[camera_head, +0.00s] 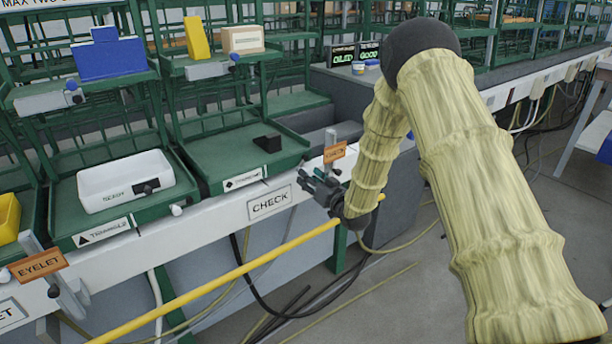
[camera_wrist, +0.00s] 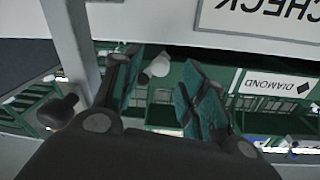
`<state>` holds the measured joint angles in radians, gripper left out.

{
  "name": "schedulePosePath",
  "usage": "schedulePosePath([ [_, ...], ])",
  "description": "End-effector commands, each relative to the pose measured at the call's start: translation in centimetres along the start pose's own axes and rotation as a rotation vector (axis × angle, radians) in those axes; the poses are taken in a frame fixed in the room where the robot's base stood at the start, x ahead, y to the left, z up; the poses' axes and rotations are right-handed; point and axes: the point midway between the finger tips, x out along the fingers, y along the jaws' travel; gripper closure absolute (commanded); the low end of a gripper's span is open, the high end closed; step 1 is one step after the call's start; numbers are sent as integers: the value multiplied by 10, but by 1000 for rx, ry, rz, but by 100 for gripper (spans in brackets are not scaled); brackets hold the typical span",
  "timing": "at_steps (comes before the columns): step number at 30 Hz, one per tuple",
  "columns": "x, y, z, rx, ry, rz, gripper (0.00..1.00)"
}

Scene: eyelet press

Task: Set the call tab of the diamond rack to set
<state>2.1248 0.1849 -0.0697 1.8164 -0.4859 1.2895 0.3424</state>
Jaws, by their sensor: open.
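The diamond rack (camera_head: 225,148) is a green tray shelf at the right end of the bench row, with a white diamond label (camera_head: 243,180) on its front. The label appears upside down in the wrist view (camera_wrist: 275,85). A round white knob (camera_wrist: 159,67), which seems to be the call tab, shows between my fingers in the wrist view. I cannot tell its setting, and in the head view my gripper hides it. My gripper (camera_head: 306,180) is open in front of the rack's right corner, its fingers (camera_wrist: 163,65) on either side of the knob, with no clear contact.
A CHECK plate (camera_head: 269,203) is on the white rail below. An orange sign (camera_head: 335,152) on a post stands close to my gripper. The triangle rack (camera_head: 62,222) with a white bin (camera_head: 125,195) and its own white knob (camera_head: 177,210) is to the left. A yellow bar (camera_head: 215,282) crosses in front.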

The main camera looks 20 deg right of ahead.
Motion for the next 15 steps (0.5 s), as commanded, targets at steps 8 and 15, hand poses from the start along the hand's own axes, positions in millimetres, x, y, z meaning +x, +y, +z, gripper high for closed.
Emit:
schedulePosePath([
  [8, 26, 0, 0, -1, -1, -1, 58],
  [15, 29, 0, 0, 0, -1, 0, 58],
])
